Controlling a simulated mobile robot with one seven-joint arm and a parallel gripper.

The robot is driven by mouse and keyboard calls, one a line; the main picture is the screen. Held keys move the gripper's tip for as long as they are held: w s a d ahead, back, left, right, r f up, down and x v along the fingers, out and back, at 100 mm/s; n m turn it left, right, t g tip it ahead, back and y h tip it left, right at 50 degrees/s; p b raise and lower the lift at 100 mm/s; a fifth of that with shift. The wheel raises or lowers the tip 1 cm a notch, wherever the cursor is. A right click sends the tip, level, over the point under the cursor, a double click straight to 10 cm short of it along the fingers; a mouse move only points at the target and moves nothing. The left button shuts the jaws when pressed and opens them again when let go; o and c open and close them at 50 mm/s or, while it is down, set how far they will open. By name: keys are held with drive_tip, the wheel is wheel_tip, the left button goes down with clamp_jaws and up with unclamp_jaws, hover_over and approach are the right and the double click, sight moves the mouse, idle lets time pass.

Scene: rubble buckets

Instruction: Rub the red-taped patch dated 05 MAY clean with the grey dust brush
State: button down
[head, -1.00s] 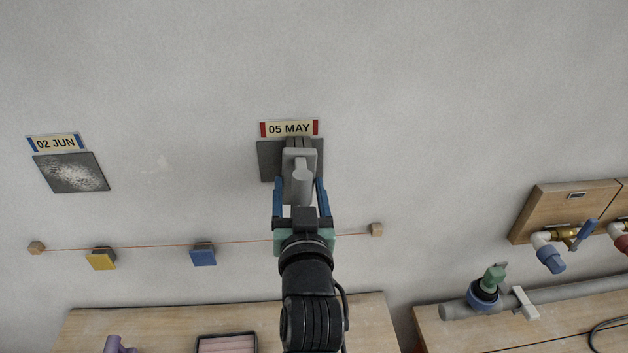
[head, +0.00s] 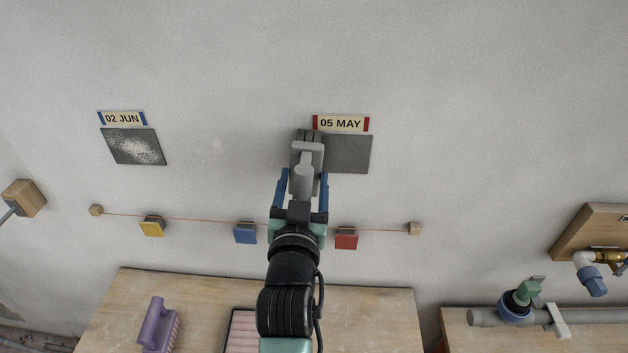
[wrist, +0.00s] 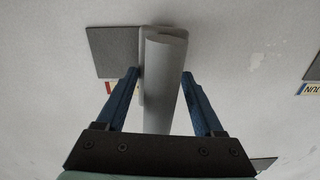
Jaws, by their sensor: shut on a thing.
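The patch dated 05 MAY (head: 348,154) is a dark grey square on the wall under a red-ended label (head: 341,123). Its uncovered part looks plain dark grey, with no pale dust visible. My gripper (head: 304,184) is shut on the handle of the grey dust brush (head: 306,156), blue fingers either side. The brush head is at the patch's left edge and hides that edge; I cannot tell whether it touches the wall. In the wrist view, the brush (wrist: 162,80) stands between my fingers (wrist: 160,76), with the patch (wrist: 112,52) beside it on the left.
A white-dusted patch (head: 134,147) labelled 02 JUN (head: 122,118) is at left. Yellow (head: 152,228), blue (head: 245,235) and red (head: 346,240) blocks sit along a red string below. A purple brush (head: 155,325) lies on the wooden bench (head: 385,320). Pipes (head: 490,317) are at right.

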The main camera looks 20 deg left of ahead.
drive_tip(key=shift+f+b, duration=0.55)
drive_tip(key=shift+b, duration=0.05)
drive_tip(key=shift+w+d+b, duration=1.6)
drive_tip(key=shift+d+b, duration=0.6)
drive_tip(key=shift+d, duration=3.4)
drive_tip(key=shift+s+a+p, duration=0.55)
drive_tip(key=shift+a+p, duration=0.5)
drive_tip(key=shift+a, duration=0.9)
drive_tip(key=shift+s+a+p, duration=0.5)
drive_tip(key=shift+a+p, duration=0.6)
drive_tip(key=shift+a, duration=0.8)
drive_tip(key=shift+s+a+p, duration=0.55)
drive_tip(key=shift+a+p, duration=0.5)
drive_tip(key=shift+a, duration=0.9)
drive_tip(key=shift+d, duration=0.1)
